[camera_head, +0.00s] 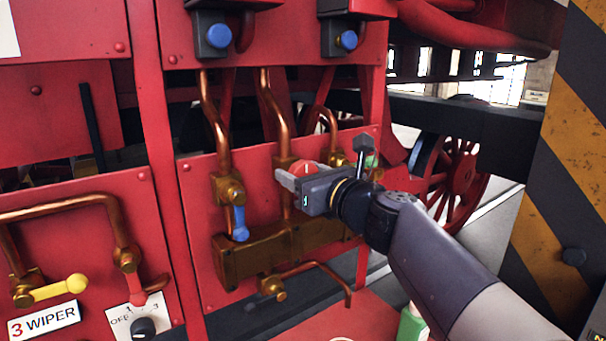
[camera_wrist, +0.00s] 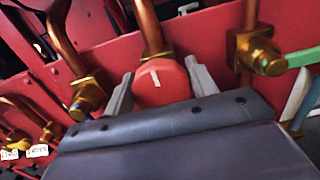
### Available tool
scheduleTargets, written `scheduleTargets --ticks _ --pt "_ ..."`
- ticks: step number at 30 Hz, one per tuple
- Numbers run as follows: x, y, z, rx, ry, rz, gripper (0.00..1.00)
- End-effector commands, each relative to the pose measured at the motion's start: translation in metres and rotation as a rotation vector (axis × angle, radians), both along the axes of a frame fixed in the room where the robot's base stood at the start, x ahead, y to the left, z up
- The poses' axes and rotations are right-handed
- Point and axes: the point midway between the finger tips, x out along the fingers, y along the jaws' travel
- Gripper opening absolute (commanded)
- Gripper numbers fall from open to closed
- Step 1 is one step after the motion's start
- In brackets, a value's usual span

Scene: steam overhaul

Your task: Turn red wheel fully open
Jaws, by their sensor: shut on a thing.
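The red wheel (camera_wrist: 161,84) is a round red knob with a short white mark on its face, below a copper pipe. In the head view the red wheel (camera_head: 305,167) shows only in part behind my gripper (camera_head: 291,176). In the wrist view my gripper (camera_wrist: 160,88) has one grey finger on each side of the wheel and is shut on it. The white mark looks close to upright in the wrist view.
A blue-handled valve (camera_head: 239,221) is left of my gripper, above a brass manifold (camera_head: 262,252). A green handle (camera_wrist: 304,57) is close on the right. Yellow (camera_head: 60,288) and red (camera_head: 133,283) levers sit lower left. A striped post (camera_head: 560,190) stands at right.

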Motion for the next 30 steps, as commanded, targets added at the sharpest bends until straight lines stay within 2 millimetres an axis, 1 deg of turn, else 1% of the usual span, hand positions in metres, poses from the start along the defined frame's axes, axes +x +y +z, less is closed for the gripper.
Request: scheduleTargets --ticks 1,5,14,20,30 --pt "-0.0001 0.0 -0.0001 0.0 0.0 0.0 0.41" --pt "-0.0002 0.0001 -0.0001 0.0 0.0 0.001 0.32" --pt "-0.0003 0.0004 -0.0014 -0.036 -0.024 0.001 0.32" --pt "-0.0005 0.001 -0.0034 -0.128 -0.087 0.002 0.32" --pt "-0.0014 0.0023 -0.0055 -0.384 -0.258 0.0 0.32"
